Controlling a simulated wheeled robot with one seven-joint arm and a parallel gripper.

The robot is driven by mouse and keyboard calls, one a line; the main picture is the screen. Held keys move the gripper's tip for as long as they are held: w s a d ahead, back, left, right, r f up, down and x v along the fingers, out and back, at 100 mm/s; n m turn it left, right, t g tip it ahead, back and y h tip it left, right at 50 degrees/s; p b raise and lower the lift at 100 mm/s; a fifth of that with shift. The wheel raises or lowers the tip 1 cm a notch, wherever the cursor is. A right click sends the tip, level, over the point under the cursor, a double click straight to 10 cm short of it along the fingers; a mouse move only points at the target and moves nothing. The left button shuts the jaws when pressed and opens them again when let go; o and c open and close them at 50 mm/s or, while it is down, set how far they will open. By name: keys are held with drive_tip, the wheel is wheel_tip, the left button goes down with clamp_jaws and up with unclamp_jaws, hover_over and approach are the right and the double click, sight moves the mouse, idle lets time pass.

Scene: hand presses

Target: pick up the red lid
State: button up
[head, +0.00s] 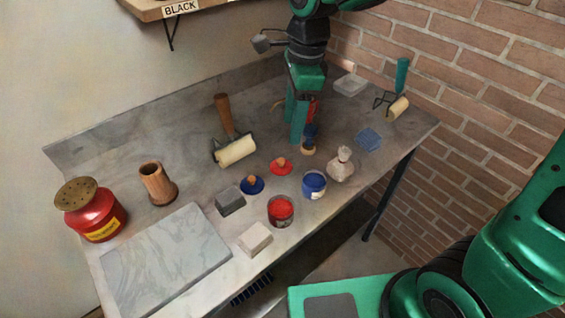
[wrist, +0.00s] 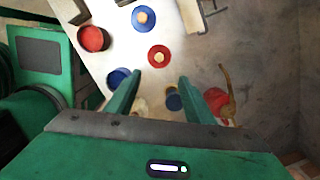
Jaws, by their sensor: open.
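The red lid (head: 281,168) is a small red disc with a pale wooden knob, lying flat on the grey worktop. In the wrist view the red lid (wrist: 159,63) lies just beyond the fingertips, roughly midway between them across the picture. My gripper (head: 296,139) is open, fingers pointing down, behind and slightly right of the lid in the head view. In the wrist view my gripper (wrist: 157,86) shows both fingers apart, with nothing held. The lid is in full view and apart from the fingers.
A blue lid (head: 253,187), red pot (head: 281,213) and blue pot (head: 314,187) stand near the red lid. A blue wooden-ended object (head: 309,141) and a red object (head: 313,108) are beside my gripper. A roller (head: 235,150) lies left; a pale bundle (head: 341,165) stands right.

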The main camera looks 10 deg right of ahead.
hover_over(282, 159)
wheel_tip(282, 159, down, 5)
drive_tip(key=shift+d+f, duration=0.15)
drive_tip(key=shift+f, duration=2.8)
drive_tip(key=shift+c, duration=0.2)
drive_tip(key=c, duration=1.1)
